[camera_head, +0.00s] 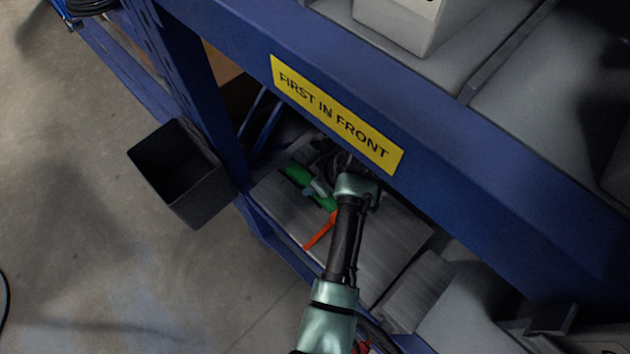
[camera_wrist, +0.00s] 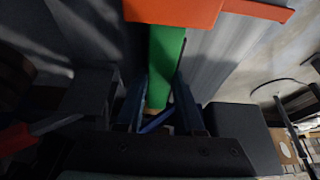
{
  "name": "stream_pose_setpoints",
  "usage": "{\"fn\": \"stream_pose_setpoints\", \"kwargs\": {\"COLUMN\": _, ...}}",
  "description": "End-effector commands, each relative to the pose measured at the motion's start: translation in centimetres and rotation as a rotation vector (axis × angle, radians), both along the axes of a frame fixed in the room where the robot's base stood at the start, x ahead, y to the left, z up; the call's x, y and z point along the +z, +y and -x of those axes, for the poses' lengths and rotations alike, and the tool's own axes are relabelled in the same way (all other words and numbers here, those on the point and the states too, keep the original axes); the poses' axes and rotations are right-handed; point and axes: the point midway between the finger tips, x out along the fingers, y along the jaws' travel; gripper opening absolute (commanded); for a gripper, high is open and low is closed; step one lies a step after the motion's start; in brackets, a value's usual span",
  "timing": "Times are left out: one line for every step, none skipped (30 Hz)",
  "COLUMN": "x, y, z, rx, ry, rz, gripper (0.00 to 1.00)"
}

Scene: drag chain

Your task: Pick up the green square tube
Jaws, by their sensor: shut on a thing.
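The green square tube (camera_head: 297,173) lies low over the grey lower shelf of the blue rack in the head view, partly covered by my gripper (camera_head: 318,188). In the wrist view the green tube (camera_wrist: 165,60) runs up the middle between the two fingers of my gripper (camera_wrist: 160,98). The fingers are shut on it, one on each side. An orange piece (camera_wrist: 175,11) crosses the tube's far end at the top of the wrist view. Whether the tube touches the shelf cannot be told.
The blue upper beam with a yellow "FIRST IN FRONT" sign (camera_head: 335,115) overhangs close to my arm. An orange part (camera_head: 320,231) shows beside the tube on the lower shelf (camera_head: 385,240). A dark open bin (camera_head: 207,195) hangs outside the rack's left post. Open floor (camera_head: 80,200) is at left.

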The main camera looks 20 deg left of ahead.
Motion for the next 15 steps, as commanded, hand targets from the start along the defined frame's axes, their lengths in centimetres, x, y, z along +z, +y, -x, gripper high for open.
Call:
{"fn": "stream_pose_setpoints", "kwargs": {"x": 0.3, "y": 0.0, "z": -0.1, "rx": 0.000, "ry": -0.001, "rz": -0.001, "gripper": 0.00}}
{"fn": "stream_pose_setpoints", "kwargs": {"x": 0.5, "y": 0.0, "z": -0.1, "rx": 0.000, "ry": -0.002, "rz": 0.000, "gripper": 0.00}}
{"fn": "stream_pose_setpoints", "kwargs": {"x": 0.8, "y": 0.0, "z": -0.1, "rx": 0.000, "ry": -0.004, "rz": -0.001, "gripper": 0.00}}
{"fn": "stream_pose_setpoints", "kwargs": {"x": 1.1, "y": 0.0, "z": -0.1, "rx": 0.000, "ry": -0.004, "rz": -0.001, "gripper": 0.00}}
{"fn": "stream_pose_setpoints", "kwargs": {"x": 1.4, "y": 0.0, "z": -0.1, "rx": 0.000, "ry": -0.004, "rz": -0.001, "gripper": 0.00}}
{"fn": "stream_pose_setpoints", "kwargs": {"x": 1.9, "y": 0.0, "z": -0.1, "rx": -0.001, "ry": -0.002, "rz": -0.001, "gripper": 0.00}}
{"fn": "stream_pose_setpoints", "kwargs": {"x": 2.3, "y": 0.0, "z": -0.1, "rx": -0.001, "ry": -0.003, "rz": -0.001, "gripper": 0.00}}
{"fn": "stream_pose_setpoints", "kwargs": {"x": 2.8, "y": 0.0, "z": -0.1, "rx": -0.001, "ry": -0.005, "rz": -0.001, "gripper": 0.00}}
{"fn": "stream_pose_setpoints", "kwargs": {"x": 3.4, "y": 0.0, "z": -0.1, "rx": 0.000, "ry": -0.004, "rz": -0.001, "gripper": 0.00}}
{"fn": "stream_pose_setpoints", "kwargs": {"x": 4.0, "y": 0.0, "z": -0.1, "rx": 0.000, "ry": -0.005, "rz": -0.001, "gripper": 0.00}}
{"fn": "stream_pose_setpoints", "kwargs": {"x": 4.5, "y": 0.0, "z": -0.1, "rx": 0.000, "ry": -0.005, "rz": -0.001, "gripper": 0.00}}
{"fn": "stream_pose_setpoints", "kwargs": {"x": 5.3, "y": 0.0, "z": -0.1, "rx": 0.000, "ry": -0.005, "rz": 0.000, "gripper": 0.00}}
{"fn": "stream_pose_setpoints", "kwargs": {"x": 5.9, "y": 0.0, "z": -0.2, "rx": 0.000, "ry": -0.006, "rz": -0.001, "gripper": 0.00}}
{"fn": "stream_pose_setpoints", "kwargs": {"x": 6.5, "y": 0.0, "z": -0.1, "rx": 0.000, "ry": -0.005, "rz": -0.001, "gripper": 0.00}}
{"fn": "stream_pose_setpoints", "kwargs": {"x": 7.4, "y": 0.0, "z": -0.2, "rx": 0.001, "ry": -0.006, "rz": -0.001, "gripper": 0.00}}
